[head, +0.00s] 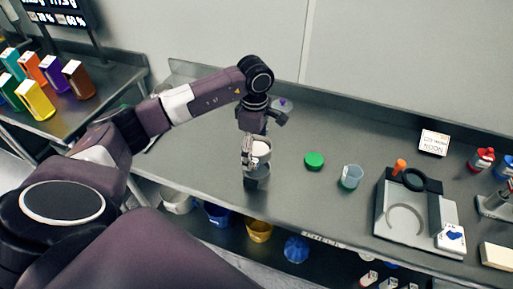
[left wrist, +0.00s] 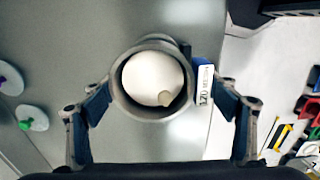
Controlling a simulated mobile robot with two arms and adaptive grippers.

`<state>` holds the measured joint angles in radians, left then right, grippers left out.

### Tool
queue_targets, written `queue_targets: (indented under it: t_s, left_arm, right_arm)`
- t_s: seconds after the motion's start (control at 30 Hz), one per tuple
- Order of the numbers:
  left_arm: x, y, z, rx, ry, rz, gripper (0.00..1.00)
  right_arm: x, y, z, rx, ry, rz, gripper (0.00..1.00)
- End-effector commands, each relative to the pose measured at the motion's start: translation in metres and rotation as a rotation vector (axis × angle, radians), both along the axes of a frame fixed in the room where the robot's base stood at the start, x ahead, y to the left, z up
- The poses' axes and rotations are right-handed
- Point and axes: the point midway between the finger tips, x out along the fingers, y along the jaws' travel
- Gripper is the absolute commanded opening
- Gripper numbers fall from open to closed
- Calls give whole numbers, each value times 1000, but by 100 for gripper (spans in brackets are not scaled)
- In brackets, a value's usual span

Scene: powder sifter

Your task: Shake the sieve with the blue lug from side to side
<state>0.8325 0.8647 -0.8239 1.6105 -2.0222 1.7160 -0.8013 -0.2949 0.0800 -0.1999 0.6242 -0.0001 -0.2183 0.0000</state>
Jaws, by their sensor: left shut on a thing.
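The sieve (head: 262,148) is a round grey ring with white powder and a small pale lump inside, seen from above in the left wrist view (left wrist: 152,80). A blue lug (left wrist: 205,70) with a white mesh label is on its right side there. My left gripper (head: 250,150) is shut on the sieve, one finger at the ring's left side and the other at the lug side. A grey cup (head: 257,177) is directly below the sieve in the head view; whether they touch is unclear. My right gripper is not in view.
A purple-knobbed lid (head: 283,104) lies behind the arm. Bins (head: 259,231) sit on the shelf below. Coloured bottles (head: 36,101) stand at left.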

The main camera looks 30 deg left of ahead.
Motion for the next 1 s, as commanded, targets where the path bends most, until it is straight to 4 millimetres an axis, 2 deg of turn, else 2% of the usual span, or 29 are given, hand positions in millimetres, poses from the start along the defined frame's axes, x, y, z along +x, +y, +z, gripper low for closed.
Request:
queue_targets:
  t_s: [0.5, 1.0]
  left_arm:
    - [0, 0, -26, -1, -1, -1, 51]
    - [0, 0, -30, -1, -1, -1, 51]
  right_arm:
    - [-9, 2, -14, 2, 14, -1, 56]
    - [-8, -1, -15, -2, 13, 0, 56]
